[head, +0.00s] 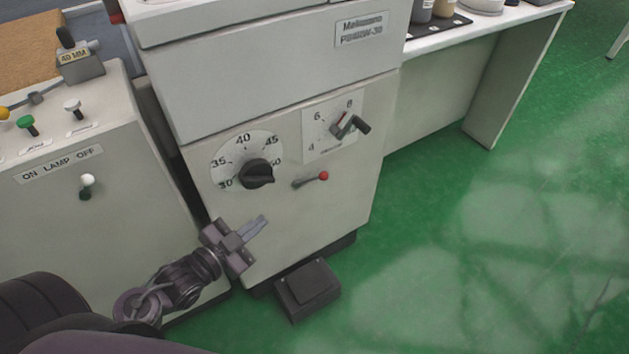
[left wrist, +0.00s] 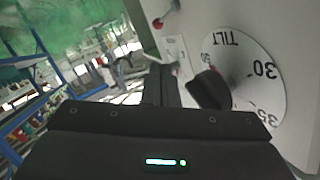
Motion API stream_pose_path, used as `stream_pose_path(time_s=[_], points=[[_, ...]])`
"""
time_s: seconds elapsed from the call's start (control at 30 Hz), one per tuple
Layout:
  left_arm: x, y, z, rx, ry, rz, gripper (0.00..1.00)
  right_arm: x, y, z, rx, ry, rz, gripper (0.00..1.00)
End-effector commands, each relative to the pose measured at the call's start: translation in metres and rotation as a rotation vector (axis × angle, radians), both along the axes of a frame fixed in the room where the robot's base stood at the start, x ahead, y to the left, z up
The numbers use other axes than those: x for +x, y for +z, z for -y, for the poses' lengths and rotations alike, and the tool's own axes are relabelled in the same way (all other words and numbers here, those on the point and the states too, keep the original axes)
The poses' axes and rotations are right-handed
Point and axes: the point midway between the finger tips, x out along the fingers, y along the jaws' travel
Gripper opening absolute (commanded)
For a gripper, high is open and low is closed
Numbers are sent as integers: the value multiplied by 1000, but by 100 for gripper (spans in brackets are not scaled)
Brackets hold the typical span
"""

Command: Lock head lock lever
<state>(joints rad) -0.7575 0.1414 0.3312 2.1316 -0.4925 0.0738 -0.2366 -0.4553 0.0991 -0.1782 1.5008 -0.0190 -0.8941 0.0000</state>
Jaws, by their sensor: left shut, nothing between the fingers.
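A small lever with a red ball tip (head: 323,176) sits on the front of the pale machine (head: 300,225), below the small numbered dial panel. It points right and slightly up in the head view. The red ball (left wrist: 158,23) also shows at the top of the left wrist view. My left gripper (head: 260,223) is shut and empty, in front of the machine's lower front. In the head view it is below and left of the lever, apart from it. My right gripper is not in view.
A large tilt dial with a black knob (head: 257,174) is left of the lever, above my left gripper. A crank handle (head: 350,125) sticks out above the lever. A black pedal box (head: 308,289) stands on the floor. Green floor (head: 480,250) at right is clear.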

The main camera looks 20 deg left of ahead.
Motion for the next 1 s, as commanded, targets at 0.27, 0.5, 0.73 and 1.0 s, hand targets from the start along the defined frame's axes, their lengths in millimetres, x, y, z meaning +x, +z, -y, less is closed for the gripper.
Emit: stream_pose_path(time_s=[0.27, 0.5, 0.73, 1.0], points=[[17, -4, 4, -2, 2, 3, 0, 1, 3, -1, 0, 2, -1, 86], [62, -14, 18, -3, 2, 3, 0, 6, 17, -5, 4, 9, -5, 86], [109, -24, 33, -3, 1, 3, 0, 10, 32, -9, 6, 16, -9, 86], [160, -36, 48, -2, 2, 0, 0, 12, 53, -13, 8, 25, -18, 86]])
